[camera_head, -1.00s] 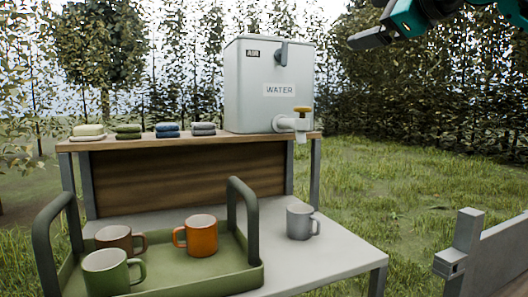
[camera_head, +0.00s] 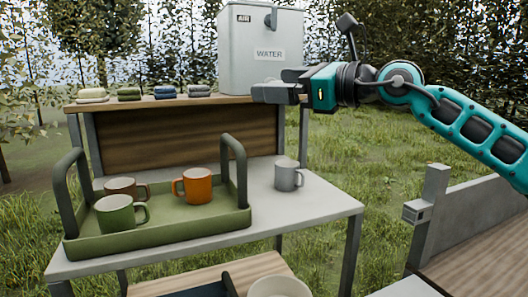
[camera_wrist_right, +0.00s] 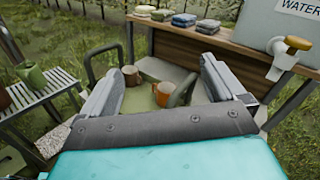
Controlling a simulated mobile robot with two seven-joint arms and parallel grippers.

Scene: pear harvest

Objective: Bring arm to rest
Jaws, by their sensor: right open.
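My right arm (camera_head: 470,125) comes in from the right in the head view. Its gripper (camera_head: 265,92) is in front of the lower part of the water tank (camera_head: 262,52) and hides the tap there. In the right wrist view the gripper (camera_wrist_right: 160,85) has its two fingers wide apart, with nothing between them. Beyond the fingers, the orange mug (camera_wrist_right: 178,90) and the brown mug (camera_wrist_right: 131,76) show on the green tray. The yellow-handled tap (camera_wrist_right: 290,50) shows at the upper right of that view. My left gripper is not in view.
The green tray (camera_head: 160,239) on the grey table holds a green mug (camera_head: 116,215), a brown mug (camera_head: 121,189) and an orange mug (camera_head: 196,186). A grey mug (camera_head: 288,176) stands right of it. Several folded cloths (camera_head: 128,94) lie on the shelf.

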